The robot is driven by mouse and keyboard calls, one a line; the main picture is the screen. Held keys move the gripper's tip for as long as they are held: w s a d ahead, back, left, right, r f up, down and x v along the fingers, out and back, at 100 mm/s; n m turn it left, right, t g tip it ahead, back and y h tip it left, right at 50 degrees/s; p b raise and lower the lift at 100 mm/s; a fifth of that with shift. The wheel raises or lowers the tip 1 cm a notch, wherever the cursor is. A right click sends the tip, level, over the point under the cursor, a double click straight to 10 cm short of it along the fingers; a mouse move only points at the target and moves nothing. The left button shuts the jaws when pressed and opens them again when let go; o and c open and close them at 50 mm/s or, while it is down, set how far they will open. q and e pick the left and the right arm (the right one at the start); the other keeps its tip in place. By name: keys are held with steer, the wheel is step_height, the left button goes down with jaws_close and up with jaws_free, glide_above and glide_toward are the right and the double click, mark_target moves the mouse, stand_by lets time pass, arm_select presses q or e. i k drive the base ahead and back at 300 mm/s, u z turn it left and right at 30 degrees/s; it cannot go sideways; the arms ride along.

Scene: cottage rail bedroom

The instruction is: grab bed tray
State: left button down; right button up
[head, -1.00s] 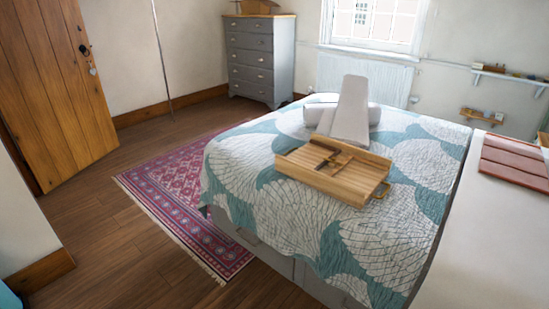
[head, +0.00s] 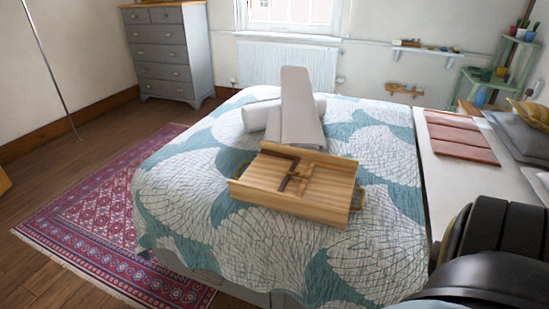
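The wooden bed tray (head: 270,196) lies on the teal and white patterned bed, near the middle of the head view. Dark and light wooden pieces lie on top of the tray. Neither gripper shows in the head view. A black, rounded part of my own body fills the lower right corner. Nothing touches the tray except the bed and the pieces on it.
White pillows or rolls (head: 294,115) lie behind the tray on the bed (head: 180,190). A pink rug (head: 90,205) covers the floor at left. A grey dresser (head: 165,55) stands behind. A white surface with red panels (head: 460,140) runs along the right.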

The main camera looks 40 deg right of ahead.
mark_target(326, 198)
steer(key=z, duration=0.6)
steer(key=i, duration=0.9)
steer(key=z, duration=0.9)
